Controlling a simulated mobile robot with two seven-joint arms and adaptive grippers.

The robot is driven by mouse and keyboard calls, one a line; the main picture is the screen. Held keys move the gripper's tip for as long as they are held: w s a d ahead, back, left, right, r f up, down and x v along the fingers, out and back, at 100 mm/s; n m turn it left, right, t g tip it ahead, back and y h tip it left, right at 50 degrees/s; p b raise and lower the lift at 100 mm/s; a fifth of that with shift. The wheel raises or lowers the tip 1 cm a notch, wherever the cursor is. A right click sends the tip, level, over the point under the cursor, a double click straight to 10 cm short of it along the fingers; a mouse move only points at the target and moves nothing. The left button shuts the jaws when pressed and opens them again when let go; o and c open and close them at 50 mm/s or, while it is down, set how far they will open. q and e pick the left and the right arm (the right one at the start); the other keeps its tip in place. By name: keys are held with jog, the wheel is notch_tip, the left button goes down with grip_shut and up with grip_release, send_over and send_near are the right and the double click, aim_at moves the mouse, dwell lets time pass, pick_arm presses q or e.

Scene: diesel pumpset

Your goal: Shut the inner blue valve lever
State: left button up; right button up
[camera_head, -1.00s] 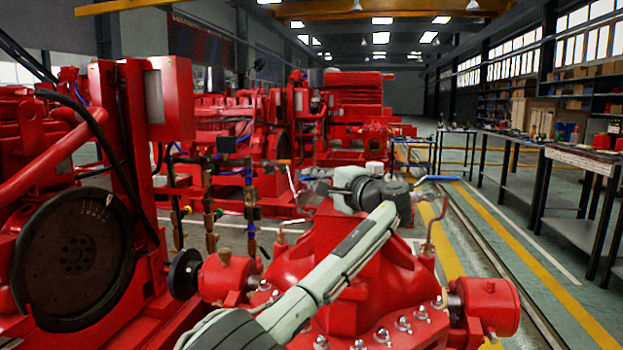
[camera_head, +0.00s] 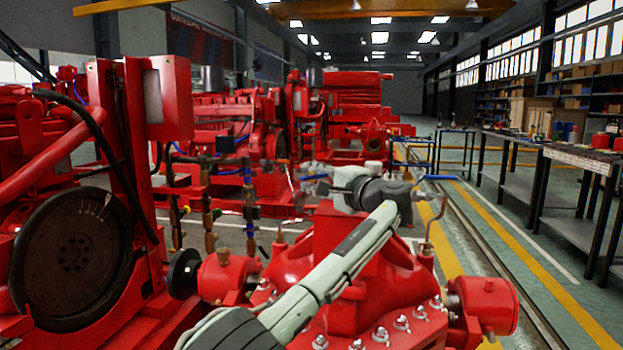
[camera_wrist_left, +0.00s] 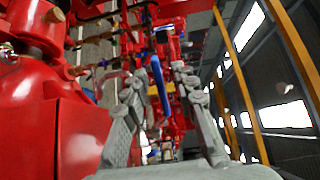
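My left gripper (camera_head: 314,178) reaches over the red pump, with its fingers pointing left in the head view. A blue lever (camera_head: 313,177) shows at its fingertips. In the left wrist view, the two grey fingers (camera_wrist_left: 158,84) stand apart, and the blue lever (camera_wrist_left: 161,88) runs upright in the gap between them. I cannot tell whether either finger touches it. A second blue lever (camera_head: 437,178) sticks out level to the right of my left wrist in the head view. My right gripper is not in view.
The red pump casing (camera_head: 340,265) with bolts lies under my left arm. A red engine with a dark flywheel (camera_head: 72,260) stands at left. Thin pipes with brass fittings (camera_head: 209,235) rise beside it. Workbenches (camera_head: 580,155) line the right, beyond clear floor.

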pick_arm(q)
jog(key=v, duration=1.2)
